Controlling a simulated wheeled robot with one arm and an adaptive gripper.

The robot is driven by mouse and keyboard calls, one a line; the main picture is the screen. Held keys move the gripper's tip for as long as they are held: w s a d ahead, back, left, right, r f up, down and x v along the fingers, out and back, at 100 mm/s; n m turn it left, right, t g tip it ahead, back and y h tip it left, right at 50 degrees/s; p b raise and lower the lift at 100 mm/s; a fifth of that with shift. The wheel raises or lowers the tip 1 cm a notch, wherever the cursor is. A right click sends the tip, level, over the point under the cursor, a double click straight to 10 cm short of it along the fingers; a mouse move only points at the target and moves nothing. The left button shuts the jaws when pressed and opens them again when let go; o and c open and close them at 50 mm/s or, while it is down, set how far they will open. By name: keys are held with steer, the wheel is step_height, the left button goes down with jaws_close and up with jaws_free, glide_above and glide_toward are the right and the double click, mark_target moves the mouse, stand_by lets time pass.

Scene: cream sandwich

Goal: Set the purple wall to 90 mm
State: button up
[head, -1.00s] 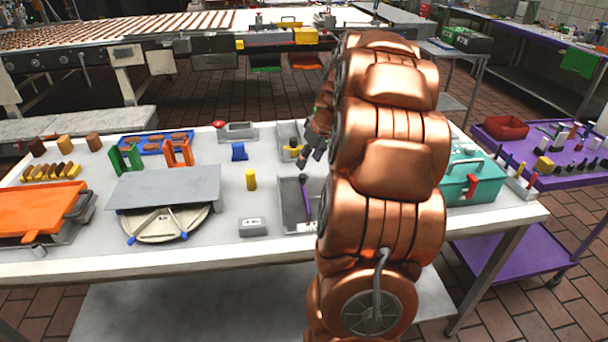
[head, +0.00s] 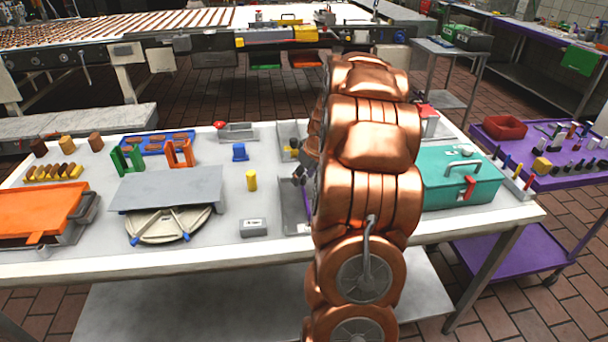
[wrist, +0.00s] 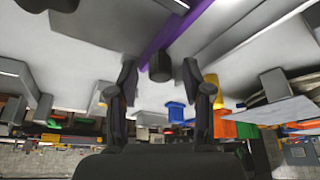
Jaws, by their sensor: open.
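The purple wall (wrist: 178,30) is a long thin strip in the wrist view, running from the top edge down toward a dark round knob (wrist: 160,67). The knob appears between the two fingertips of my gripper (wrist: 160,80), which are apart on either side of it; I cannot tell whether they touch it. In the head view my gripper (head: 299,175) is over the grey tray (head: 289,222), and my arm hides most of the tray and wall. No scale reading is legible.
A grey labelled block (head: 253,228) and a yellow cylinder (head: 251,181) stand left of the tray. A blue piece (head: 239,152) is behind them. A teal toolbox (head: 459,188) stands right of my arm. Open tabletop lies between the block and the grey plate (head: 170,190).

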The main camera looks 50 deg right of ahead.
steer(key=shift+c, duration=0.2)
jaws_close()
stand_by(0.4)
